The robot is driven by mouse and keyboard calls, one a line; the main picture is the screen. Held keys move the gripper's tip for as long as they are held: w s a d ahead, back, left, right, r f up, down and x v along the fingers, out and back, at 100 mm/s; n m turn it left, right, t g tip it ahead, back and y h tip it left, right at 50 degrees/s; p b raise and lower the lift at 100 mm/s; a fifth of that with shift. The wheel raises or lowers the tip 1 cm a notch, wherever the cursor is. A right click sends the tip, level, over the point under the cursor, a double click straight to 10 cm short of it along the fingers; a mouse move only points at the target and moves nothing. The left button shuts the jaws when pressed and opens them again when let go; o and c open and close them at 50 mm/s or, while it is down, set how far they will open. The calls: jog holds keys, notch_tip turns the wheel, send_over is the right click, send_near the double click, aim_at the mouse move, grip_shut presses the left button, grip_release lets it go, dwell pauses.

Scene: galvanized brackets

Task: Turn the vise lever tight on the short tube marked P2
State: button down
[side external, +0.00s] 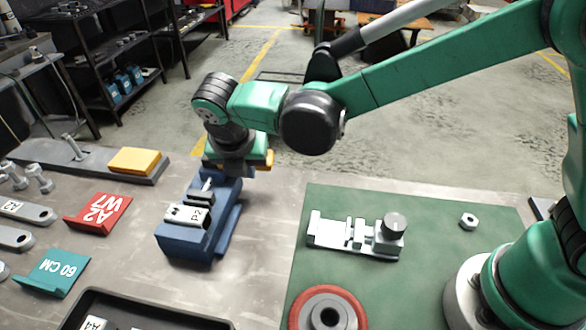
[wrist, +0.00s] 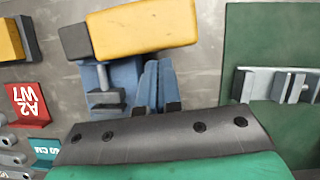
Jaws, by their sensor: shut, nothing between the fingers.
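The blue vise (side external: 195,240) stands on the bench. A short pale tube marked P2 (side external: 186,214) lies in its jaws. In the wrist view the vise's grey screw and jaw parts (wrist: 103,85) show, but I cannot make out the tube. A yellow bar with a dark block at its left end (wrist: 145,28), apparently the vise lever, lies across the far end. My gripper (side external: 238,168) is low over that end, partly hiding the bar from the side. In the wrist view my gripper (wrist: 158,88) is shut and empty, on the near side of the bar. I cannot tell whether they touch.
Right of the vise is a green mat (side external: 330,205) with a grey clamp-like fixture (side external: 355,236), a nut (side external: 468,220) and a red-rimmed wheel (side external: 328,312). To the left are red (side external: 98,213) and teal (side external: 55,270) plates. A black tray (side external: 150,308) is in front.

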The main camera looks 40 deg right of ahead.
jog(key=shift+w+d+n+y, duration=0.3)
jog(key=shift+d+n, duration=0.2)
jog(key=shift+n, duration=0.1)
dwell(0.4)
jog(key=shift+w+d+n+t+y, duration=0.35)
jog(key=shift+d+n, duration=0.35)
jog(key=shift+n, duration=0.4)
jog(key=shift+w+d+n, duration=0.45)
jog(key=shift+n, duration=0.15)
jog(key=shift+w+d, duration=0.6)
jog(key=shift+w, duration=0.15)
jog(key=shift+w+d, duration=0.2)
jog(key=shift+w, duration=1.25)
jog(key=shift+w+d, duration=0.2)
jog(key=shift+w, duration=1.4)
